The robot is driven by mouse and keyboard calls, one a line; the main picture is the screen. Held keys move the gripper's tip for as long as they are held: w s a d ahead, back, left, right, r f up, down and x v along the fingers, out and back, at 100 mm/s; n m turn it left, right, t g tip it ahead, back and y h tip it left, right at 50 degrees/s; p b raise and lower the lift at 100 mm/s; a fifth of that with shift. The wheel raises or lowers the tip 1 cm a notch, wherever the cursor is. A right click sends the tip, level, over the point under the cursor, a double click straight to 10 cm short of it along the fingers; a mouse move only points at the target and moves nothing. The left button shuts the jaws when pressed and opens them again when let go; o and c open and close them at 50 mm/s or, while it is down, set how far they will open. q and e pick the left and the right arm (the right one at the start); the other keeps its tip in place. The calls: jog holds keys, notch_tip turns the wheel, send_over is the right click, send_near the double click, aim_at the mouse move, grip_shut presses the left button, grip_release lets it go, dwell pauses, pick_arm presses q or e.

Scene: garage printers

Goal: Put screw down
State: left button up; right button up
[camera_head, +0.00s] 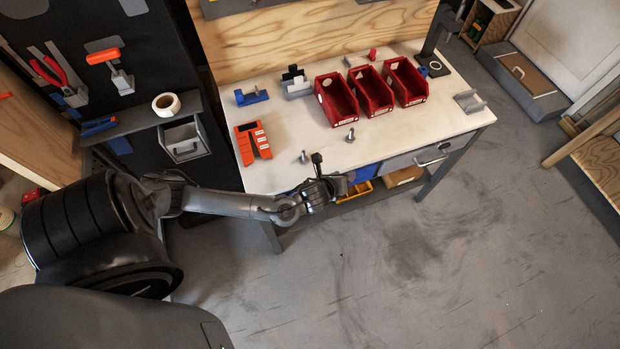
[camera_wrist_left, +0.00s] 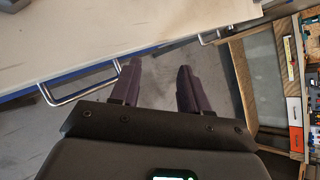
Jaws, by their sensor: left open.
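Two small grey metal screws stand on the white workbench top (camera_head: 300,118). One screw (camera_head: 350,135) is in front of the red bins, and the other screw (camera_head: 303,157) is nearer the front edge. My left gripper (camera_head: 347,184) is at the bench's front edge, close to the nearer screw but apart from it. In the left wrist view my left gripper (camera_wrist_left: 157,82) has its two dark fingers spread with nothing between them; floor shows through the gap. My right gripper is in neither view.
Three red bins (camera_head: 338,100) stand in a row at the back of the bench. An orange holder (camera_head: 253,142) and a blue part (camera_head: 251,97) are at the left. A drawer handle (camera_head: 431,160) sticks out at the front.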

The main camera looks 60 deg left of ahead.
pick_arm(q)
jog(key=s+d+n+g+h, duration=0.2)
jog(key=s+d+n, duration=0.4)
jog(key=d+n, duration=0.15)
jog(key=s+d+r+n+g+h, duration=0.1)
jog(key=s+d+r+n+g, duration=0.1)
jog(key=s+r+n, duration=0.2)
jog(key=s+d+r+n+g, duration=0.2)
jog(key=s+r+n, duration=0.2)
jog(key=s+n, duration=0.6)
jog(key=shift+s+d+r+n+h, duration=0.2)
jog(key=shift+n+h, duration=0.2)
jog(key=shift+n, duration=0.25)
